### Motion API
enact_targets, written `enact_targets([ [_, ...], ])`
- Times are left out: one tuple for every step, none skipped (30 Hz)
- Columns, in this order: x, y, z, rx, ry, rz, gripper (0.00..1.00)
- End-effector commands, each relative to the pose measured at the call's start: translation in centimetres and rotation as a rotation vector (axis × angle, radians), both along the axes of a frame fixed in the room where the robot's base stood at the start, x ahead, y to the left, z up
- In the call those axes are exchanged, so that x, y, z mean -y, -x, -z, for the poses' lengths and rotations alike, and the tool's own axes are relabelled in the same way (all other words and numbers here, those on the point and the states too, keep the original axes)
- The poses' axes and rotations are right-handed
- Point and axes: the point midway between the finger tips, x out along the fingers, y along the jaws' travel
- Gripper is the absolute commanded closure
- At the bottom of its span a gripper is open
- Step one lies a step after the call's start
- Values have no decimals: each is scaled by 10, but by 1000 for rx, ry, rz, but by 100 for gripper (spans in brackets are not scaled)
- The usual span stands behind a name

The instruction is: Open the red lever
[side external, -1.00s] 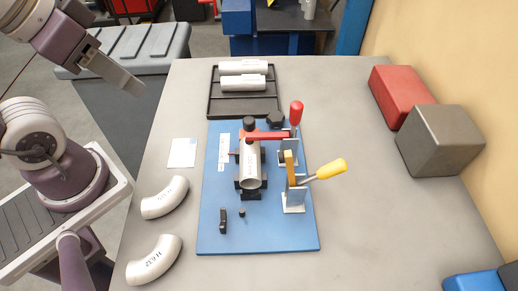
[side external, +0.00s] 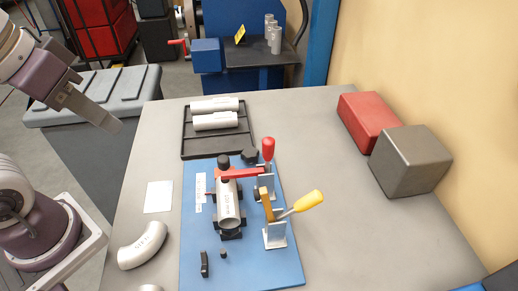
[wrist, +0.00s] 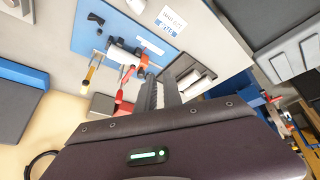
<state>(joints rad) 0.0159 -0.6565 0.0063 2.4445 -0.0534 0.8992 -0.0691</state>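The red lever (side external: 268,149) stands upright on a metal toggle clamp on the blue board (side external: 290,270). Its red arm (side external: 236,173) reaches across the top of a grey pipe (side external: 230,203) lying in a black cradle. The red lever also shows in the wrist view (wrist: 119,97). A yellow lever (side external: 308,202) on a second clamp leans to the right, nearer the camera. My gripper (side external: 114,124) is up at the left, well apart from the clamps, and holds nothing. Its fingers lie close together in the wrist view (wrist: 161,84) and look shut.
A black tray (side external: 222,148) with two grey pipes lies behind the board. A red block (side external: 370,122) and a dark grey block (side external: 411,161) stand at the right. A bent pipe (side external: 143,245) and a white card (side external: 158,197) lie left of the board.

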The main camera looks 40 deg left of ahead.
Motion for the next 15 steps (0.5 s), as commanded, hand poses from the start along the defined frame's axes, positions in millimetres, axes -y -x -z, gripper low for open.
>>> enact_targets([
  [10,-18,-4,-48,70,-51,100],
  [18,-31,-7,-82,122,-94,100],
  [29,-49,-10,-124,190,-156,100],
  [36,-62,-10,-157,236,-202,100],
  [44,-74,-10,-188,278,-247,100],
  [52,-88,-9,-225,324,-301,100],
  [58,-98,-8,-250,353,-337,100],
  [63,-106,-7,-271,377,-369,100],
  [68,-114,-5,-291,402,-401,100],
  [70,-119,-4,-303,414,-419,100],
  [72,-122,-2,-311,423,-432,100],
  [74,-125,0,-316,431,-442,100],
  [75,-126,2,-318,432,-444,100],
  [77,-126,6,-320,431,-444,100],
  [78,-127,12,-319,431,-444,100],
])
